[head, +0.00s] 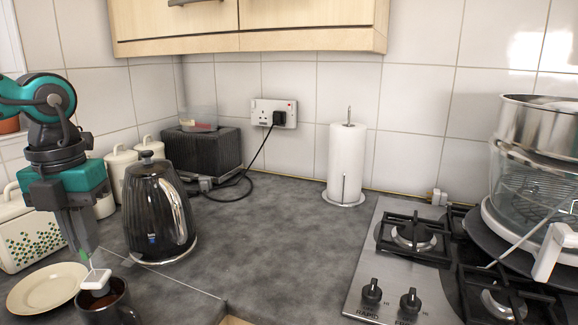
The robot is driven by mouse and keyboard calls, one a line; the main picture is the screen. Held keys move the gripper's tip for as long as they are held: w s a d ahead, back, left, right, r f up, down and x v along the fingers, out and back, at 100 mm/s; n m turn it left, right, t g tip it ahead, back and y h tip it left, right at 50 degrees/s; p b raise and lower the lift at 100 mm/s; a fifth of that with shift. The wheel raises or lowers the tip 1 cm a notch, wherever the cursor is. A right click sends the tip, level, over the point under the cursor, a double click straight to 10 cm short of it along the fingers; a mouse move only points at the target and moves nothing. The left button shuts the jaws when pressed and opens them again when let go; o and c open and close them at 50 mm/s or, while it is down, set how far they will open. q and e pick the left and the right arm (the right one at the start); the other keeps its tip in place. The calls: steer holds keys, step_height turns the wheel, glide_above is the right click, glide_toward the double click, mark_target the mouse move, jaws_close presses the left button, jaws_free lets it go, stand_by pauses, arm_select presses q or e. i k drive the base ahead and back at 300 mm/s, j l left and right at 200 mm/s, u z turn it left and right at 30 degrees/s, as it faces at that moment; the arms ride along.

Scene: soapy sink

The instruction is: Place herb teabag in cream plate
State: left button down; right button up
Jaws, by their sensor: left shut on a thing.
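My left gripper (84,248) comes down from the left, shut on a small green tag. A short string runs from the tag to the herb teabag (97,280), which looks like a small white packet. The teabag hangs at the mouth of a dark mug (104,308); I cannot tell whether it touches the rim. The cream plate (28,301) lies on the worktop just left of the mug, and its visible part looks empty. My right gripper is out of view.
A dark kettle (158,210) stands close right of the gripper. A white patterned container (32,240) and white canisters (121,166) stand behind the plate. The middle worktop (265,225) is clear up to the paper towel roll (347,162) and hob (395,270).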

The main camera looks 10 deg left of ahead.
mark_target(52, 291)
steer(key=k+l, duration=0.75)
steer(key=l, duration=0.2)
